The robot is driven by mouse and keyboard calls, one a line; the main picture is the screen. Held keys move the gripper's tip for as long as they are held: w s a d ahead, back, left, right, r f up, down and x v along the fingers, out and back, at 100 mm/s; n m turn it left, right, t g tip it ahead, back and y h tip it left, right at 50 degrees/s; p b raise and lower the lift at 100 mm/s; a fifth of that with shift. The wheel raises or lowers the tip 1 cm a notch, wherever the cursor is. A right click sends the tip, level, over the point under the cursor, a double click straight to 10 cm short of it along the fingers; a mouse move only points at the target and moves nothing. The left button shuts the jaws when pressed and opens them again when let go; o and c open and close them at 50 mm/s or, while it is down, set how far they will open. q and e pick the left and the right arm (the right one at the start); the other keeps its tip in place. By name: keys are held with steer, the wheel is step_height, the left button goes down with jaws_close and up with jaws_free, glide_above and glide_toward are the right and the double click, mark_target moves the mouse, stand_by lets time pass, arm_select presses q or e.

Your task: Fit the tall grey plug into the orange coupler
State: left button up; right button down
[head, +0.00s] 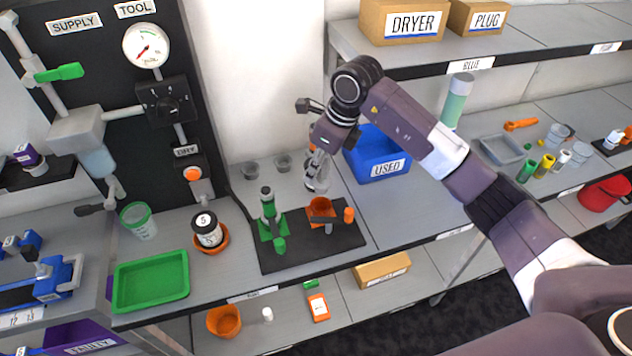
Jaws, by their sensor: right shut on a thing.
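The orange coupler (321,211) stands on a black base plate (345,240) on the bench, with an orange knob (349,215) at its right side. My right gripper (319,166) is above the coupler and points down. It is shut on the tall grey plug (316,184), which hangs over the coupler, close to its rim. I cannot tell whether the plug's lower end touches the coupler. The fingers partly hide the plug's upper part. My left gripper is not in view.
A green coupler (272,232) stands on the same plate to the left. A blue bin (375,155) marked USED is behind my right arm. A green tray (151,279) and a jar (207,230) stand further left. The bench right of the plate is clear.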

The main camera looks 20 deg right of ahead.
mark_target(318, 182)
steer(key=shift+s+x, duration=0.25)
steer(key=shift+x, duration=0.95)
step_height(318, 182, down, 4)
steer(key=shift+d+f+p, duration=0.1)
steer(key=shift+d+p, duration=0.05)
steer(key=shift+p, duration=0.65)
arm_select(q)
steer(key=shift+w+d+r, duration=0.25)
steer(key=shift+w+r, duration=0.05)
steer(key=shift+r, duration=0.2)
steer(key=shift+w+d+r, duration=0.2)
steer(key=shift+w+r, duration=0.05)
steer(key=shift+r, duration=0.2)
arm_select(e)
steer(key=shift+f+b, duration=0.2)
steer(key=shift+b, duration=0.1)
steer(key=c, duration=1.7)
jaws_free()
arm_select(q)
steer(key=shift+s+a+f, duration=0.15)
arm_select(e)
steer(key=shift+r, duration=0.15)
